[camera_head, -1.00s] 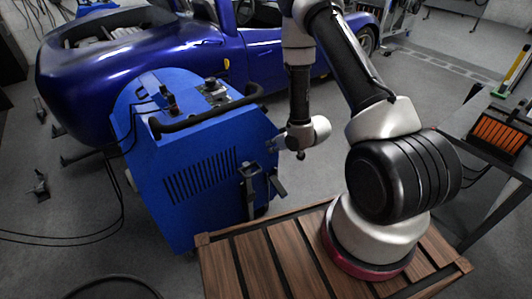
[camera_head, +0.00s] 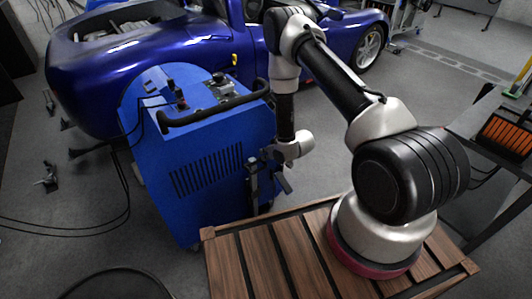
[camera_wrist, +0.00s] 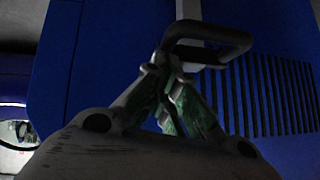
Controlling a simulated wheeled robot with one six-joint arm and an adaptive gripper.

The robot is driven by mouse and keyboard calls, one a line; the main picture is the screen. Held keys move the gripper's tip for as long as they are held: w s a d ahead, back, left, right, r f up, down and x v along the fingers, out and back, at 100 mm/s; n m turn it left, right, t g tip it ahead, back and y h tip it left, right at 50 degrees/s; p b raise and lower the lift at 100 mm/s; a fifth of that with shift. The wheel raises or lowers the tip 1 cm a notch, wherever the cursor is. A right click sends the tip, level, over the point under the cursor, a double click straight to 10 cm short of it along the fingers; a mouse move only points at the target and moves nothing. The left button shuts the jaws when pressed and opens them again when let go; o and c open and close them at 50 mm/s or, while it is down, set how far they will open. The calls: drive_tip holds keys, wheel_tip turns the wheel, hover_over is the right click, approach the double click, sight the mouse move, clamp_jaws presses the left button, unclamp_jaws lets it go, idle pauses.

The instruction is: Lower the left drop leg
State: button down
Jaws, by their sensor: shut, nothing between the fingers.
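The blue dynamometer cabinet (camera_head: 205,185) stands left of my wooden-slatted base. A dark drop leg (camera_head: 252,190) with a slanted piece (camera_head: 283,181) is on its near right side; I cannot tell whether it is the left one. My gripper (camera_head: 266,154) is at the top of this leg, beside the cabinet. In the wrist view my gripper (camera_wrist: 165,68) is shut and empty, its green-padded fingers meeting at a black loop handle (camera_wrist: 238,47) on a grey upright bar (camera_wrist: 188,10). The fingertips look close to the loop; I cannot tell whether they touch it.
A vent grille (camera_wrist: 275,95) is on the cabinet face. A black handlebar (camera_head: 215,112) crosses the cabinet top. A blue car (camera_head: 130,55) stands behind. Black cables (camera_head: 125,190) run over the floor at left. A dark-framed table (camera_head: 500,150) is at right.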

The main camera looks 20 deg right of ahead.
wheel_tip(320, 180, down, 9)
idle(0.4)
